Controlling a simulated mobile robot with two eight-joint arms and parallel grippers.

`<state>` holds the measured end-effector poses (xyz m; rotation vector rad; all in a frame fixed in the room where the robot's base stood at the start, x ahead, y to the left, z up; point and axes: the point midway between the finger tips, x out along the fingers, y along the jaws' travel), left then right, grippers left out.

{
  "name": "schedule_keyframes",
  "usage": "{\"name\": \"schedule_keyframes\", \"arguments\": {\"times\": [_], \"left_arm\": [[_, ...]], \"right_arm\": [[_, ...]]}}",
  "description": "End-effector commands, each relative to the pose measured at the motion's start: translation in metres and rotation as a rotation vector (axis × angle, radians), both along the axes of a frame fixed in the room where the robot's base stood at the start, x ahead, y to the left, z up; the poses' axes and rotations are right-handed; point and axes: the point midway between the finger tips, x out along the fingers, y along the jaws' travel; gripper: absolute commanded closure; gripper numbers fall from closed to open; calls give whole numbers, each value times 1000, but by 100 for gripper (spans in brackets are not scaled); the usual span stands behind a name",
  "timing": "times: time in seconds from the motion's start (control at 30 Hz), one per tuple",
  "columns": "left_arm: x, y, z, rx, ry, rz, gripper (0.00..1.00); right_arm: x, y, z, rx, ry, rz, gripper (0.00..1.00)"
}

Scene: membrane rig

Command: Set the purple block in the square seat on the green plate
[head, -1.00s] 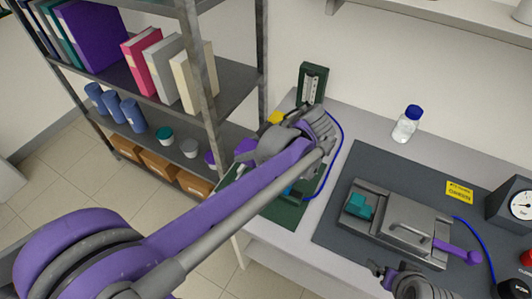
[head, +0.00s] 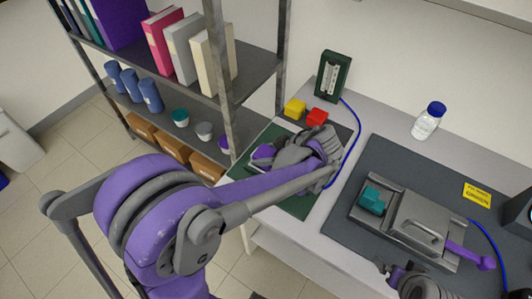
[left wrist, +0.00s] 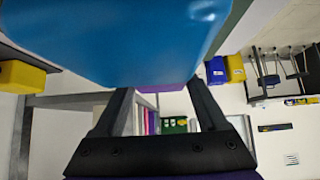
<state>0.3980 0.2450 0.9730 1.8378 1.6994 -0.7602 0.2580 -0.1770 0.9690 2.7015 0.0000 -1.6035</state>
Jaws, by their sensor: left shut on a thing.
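The green plate (head: 302,207) lies on the left end of the bench in the head view. My left gripper (head: 304,155) is over it, and my arm hides much of the plate, including the square seat. In the left wrist view, my left gripper (left wrist: 160,95) is shut with a thin strip of purple block (left wrist: 160,88) showing between its fingers. A large blue thing (left wrist: 130,40) close to the camera covers the rest of the block and the fingertips. My right gripper (head: 390,269) is low in the head view, by the grey fixture, its jaw state unclear.
A yellow block (head: 294,108) and a red block (head: 317,117) stand at the plate's back edge. Behind them is a dark green upright gauge (head: 332,76) with a blue cable. A shelf rack (head: 228,90) stands close on the left. The grey fixture (head: 420,222) is on a dark mat.

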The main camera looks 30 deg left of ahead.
Motion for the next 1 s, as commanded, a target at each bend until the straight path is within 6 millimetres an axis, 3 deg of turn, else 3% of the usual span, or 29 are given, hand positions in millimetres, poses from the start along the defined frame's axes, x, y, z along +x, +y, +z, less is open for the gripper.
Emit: {"name": "schedule_keyframes", "arguments": {"times": [0.17, 0.2, 0.33, 0.67, 1.0], "left_arm": [[0, 0, 0, 0, 0, 0, 93], [0, 0, -1, 0, 0, 0, 22], [0, 0, 0, 0, 0, 0, 0], [0, -4, 5, 0, 0, -1, 0], [-3, -50, 51, -1, 0, -4, 0]], "right_arm": [[0, 0, -1, 0, 1, 0, 0], [0, 0, -1, 0, 1, 0, 0], [0, 0, 0, 0, 0, 0, 0], [0, 0, 1, 0, -1, 0, 0], [1, 0, 2, 0, -1, 0, 0]]}}
